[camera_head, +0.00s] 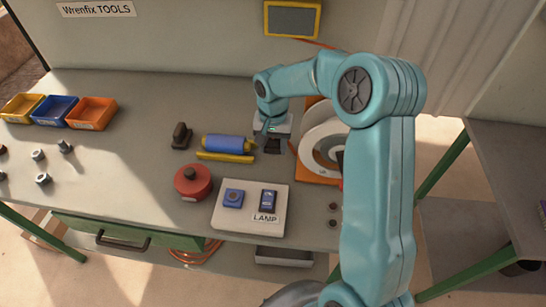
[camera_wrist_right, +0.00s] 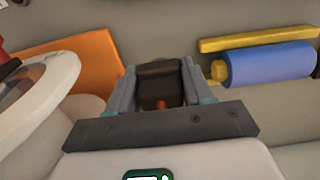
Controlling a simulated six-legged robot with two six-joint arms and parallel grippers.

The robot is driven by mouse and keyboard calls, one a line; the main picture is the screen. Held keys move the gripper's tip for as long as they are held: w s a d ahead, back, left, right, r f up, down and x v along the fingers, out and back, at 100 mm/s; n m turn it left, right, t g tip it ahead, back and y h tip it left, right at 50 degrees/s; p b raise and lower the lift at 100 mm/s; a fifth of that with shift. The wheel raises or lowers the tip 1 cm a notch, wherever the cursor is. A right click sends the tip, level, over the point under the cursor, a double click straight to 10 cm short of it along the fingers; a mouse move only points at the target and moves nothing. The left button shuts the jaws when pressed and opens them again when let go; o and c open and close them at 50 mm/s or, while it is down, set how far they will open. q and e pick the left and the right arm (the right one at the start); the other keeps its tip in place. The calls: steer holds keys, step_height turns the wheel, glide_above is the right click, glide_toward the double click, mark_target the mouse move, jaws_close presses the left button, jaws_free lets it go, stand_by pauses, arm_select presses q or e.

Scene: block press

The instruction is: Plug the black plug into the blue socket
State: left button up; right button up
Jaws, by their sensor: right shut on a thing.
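My right gripper (camera_head: 270,132) reaches over the bench from the right arm, near the back middle. It is shut on the black plug (camera_wrist_right: 160,78), which sits between its two fingers in the wrist view. A small orange-red part shows on the plug's near side. In the head view the dark plug (camera_head: 273,146) shows just in front of the gripper. My left gripper is not in view.
A blue roller (camera_head: 225,143) with yellow ends and a yellow bar (camera_head: 225,156) lie left of the gripper. A red round pot (camera_head: 193,181) stands left of the board. A blue switch (camera_head: 268,200) is on the board. A white ring (camera_head: 322,147) is on an orange plate, right.

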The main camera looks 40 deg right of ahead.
mark_target(273, 140)
step_height(273, 140, up, 13)
steer(key=shift+r, duration=0.2)
stand_by(0.3)
